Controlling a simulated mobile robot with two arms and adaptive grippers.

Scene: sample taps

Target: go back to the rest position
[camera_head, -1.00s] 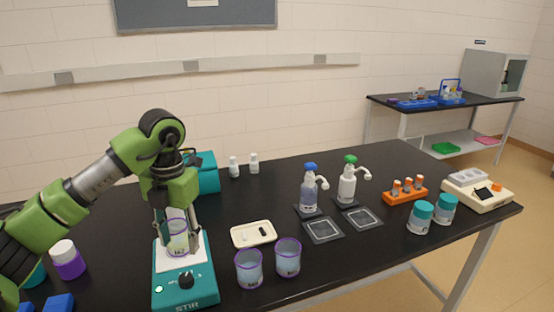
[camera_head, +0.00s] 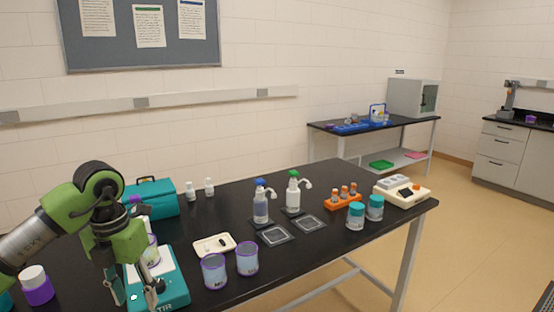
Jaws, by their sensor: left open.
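My left gripper (camera_head: 135,291) is open at the lower left, pointing down in front of the teal stirrer (camera_head: 175,288). Its fingers are apart with nothing seen between them. A beaker with a purple rim (camera_head: 152,252) stands on the stirrer's white plate, behind and slightly right of the gripper, and is partly hidden by it. My left arm comes in from the left edge. My right gripper is not in view.
Two purple-rimmed beakers (camera_head: 214,271) and a cream tray (camera_head: 214,245) are right of the stirrer. A purple bottle with a white cap (camera_head: 36,286) stands left of the gripper. A teal box (camera_head: 158,201) is behind the arm. Pump bottles (camera_head: 261,205) stand farther right.

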